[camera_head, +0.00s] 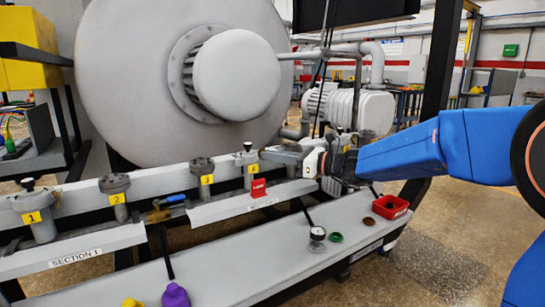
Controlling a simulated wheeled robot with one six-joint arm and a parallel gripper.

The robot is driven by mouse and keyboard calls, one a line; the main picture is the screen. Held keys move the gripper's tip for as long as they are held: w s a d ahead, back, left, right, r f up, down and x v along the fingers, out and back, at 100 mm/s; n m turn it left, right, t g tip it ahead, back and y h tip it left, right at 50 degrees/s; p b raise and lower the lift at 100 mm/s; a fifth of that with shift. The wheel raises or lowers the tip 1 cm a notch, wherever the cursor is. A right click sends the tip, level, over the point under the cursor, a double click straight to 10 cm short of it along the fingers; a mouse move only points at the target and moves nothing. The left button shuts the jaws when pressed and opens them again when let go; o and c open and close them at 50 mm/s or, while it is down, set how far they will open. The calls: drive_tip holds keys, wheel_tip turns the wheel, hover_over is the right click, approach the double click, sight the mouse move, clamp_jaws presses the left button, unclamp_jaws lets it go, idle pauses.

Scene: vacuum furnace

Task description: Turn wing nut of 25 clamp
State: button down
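My blue arm reaches in from the right, and my gripper (318,163) is at the right end of the row of grey pipe fittings. It is small and dark here, and I cannot tell whether its fingers are open or shut. No 25 clamp or wing nut can be clearly made out; the area around the gripper is crowded and partly covered by it. A grey pipe piece (284,154) lies just left of the gripper. Whether the gripper touches it cannot be told.
Fittings with yellow tags (117,198) stand along the grey rail, with a blue-handled valve (172,199) and red tag (258,188). A black post (440,75) stands behind my arm.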

idle(0.3)
drive_tip(key=c, duration=2.2)
unclamp_jaws()
drive_tip(key=v, duration=1.7)
drive_tip(key=shift+d, duration=0.25)
